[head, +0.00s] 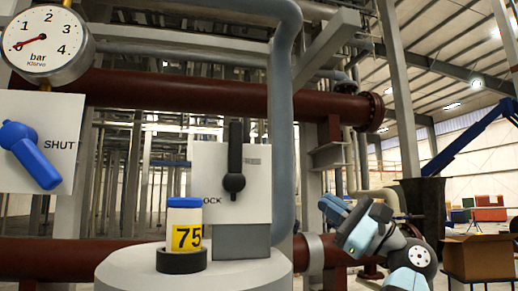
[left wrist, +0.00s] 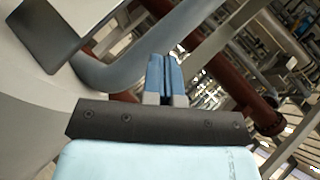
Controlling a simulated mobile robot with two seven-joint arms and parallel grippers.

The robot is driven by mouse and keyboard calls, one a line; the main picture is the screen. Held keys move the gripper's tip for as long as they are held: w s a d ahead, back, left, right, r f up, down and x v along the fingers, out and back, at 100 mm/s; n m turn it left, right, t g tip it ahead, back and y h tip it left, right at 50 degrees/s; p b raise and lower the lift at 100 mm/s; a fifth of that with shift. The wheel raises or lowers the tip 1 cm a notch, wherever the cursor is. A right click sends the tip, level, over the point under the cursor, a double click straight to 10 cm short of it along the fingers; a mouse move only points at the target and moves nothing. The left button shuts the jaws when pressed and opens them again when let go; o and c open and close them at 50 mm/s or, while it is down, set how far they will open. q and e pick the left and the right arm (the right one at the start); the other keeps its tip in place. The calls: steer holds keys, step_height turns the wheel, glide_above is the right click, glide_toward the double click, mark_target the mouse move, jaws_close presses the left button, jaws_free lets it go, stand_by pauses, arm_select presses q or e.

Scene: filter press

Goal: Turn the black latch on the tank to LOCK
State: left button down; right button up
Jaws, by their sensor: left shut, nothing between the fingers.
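The black latch (head: 235,160) is on a pale panel (head: 258,205) that stands on a grey block above the tank (head: 225,272). Its handle points straight up from the round pivot. The lettering "OCK" shows left of and below the pivot, its first letter hidden by a jar. My left gripper (head: 330,207) is right of the panel and apart from the latch. Its blue fingers (left wrist: 165,76) are together and empty in the left wrist view, where the latch does not show. My right gripper is not in view.
A jar (head: 187,223) marked 75, with a blue cap, stands in a dark ring on the tank top, in front of the panel's left edge. A grey pipe (head: 284,120) rises between panel and gripper. A blue handle (head: 32,155) marked SHUT and a gauge (head: 45,42) are left.

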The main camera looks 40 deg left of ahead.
arm_select(q)
steer(key=s+d+r+n+h, duration=0.4)
steer(key=s+r+n+h, duration=0.35)
steer(key=r, duration=0.35)
steer(key=p, duration=0.2)
glide_toward(242, 145)
steer(key=w+a, duration=0.3)
steer(key=a, duration=0.2)
steer(key=s+a, duration=0.1)
steer(key=s+a+t+p, duration=0.1)
steer(key=shift+s+a+y, duration=0.2)
steer(key=shift+s+y, duration=0.05)
steer(key=shift+s, duration=0.15)
steer(key=shift+w, duration=0.1)
steer(key=shift+a, duration=0.15)
